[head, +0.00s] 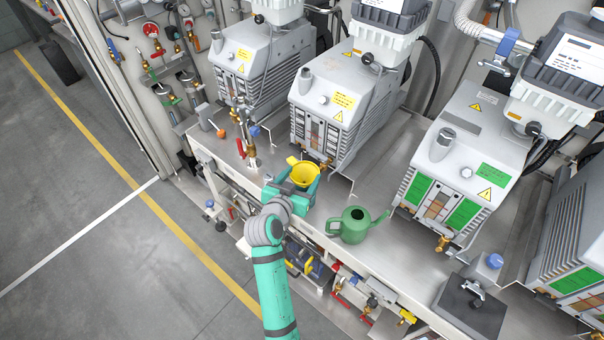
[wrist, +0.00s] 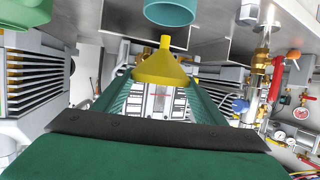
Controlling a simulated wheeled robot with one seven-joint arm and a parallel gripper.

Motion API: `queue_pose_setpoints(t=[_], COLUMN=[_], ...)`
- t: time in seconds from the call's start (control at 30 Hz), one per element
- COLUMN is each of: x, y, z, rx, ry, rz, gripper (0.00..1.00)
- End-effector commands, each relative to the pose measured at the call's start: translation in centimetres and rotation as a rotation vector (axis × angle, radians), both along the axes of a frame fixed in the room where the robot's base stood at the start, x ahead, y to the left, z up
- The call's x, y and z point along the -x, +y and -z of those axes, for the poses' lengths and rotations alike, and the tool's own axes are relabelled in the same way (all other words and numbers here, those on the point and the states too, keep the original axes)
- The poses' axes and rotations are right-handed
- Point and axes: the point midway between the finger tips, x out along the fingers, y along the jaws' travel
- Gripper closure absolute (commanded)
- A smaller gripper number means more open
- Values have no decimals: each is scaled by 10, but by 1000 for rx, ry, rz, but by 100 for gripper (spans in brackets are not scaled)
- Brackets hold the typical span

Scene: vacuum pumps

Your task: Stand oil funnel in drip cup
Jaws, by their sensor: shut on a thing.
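The yellow oil funnel (head: 304,175) is in my gripper (head: 296,182), above the front part of the metal bench. In the wrist view the funnel (wrist: 163,68) sits between my two green fingers, and the picture is upside down. Its spout points down toward the bench, and its wide mouth faces up in the head view. My gripper is shut on the funnel. A teal cup (wrist: 170,10), which looks like the drip cup, stands on the bench beyond the spout in the wrist view, apart from it. In the head view I cannot clearly make out the cup near my gripper.
A green watering can (head: 354,224) stands on the bench to the right of my gripper. Grey vacuum pumps (head: 340,105) stand behind. Brass valve fittings (head: 247,150) rise to the left. A grey block with a blue knob (head: 470,305) is at the right. Bare bench (head: 400,255) lies right of the can.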

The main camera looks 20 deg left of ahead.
Motion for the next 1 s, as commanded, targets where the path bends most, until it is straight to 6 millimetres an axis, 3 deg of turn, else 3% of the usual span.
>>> queue_pose_setpoints(t=[0.6, 1.0], x=[0, 0], y=[-2, -1], z=[53, 65], rx=[1, 0], ry=[2, 0], rz=[2, 1], gripper=[57, 57])
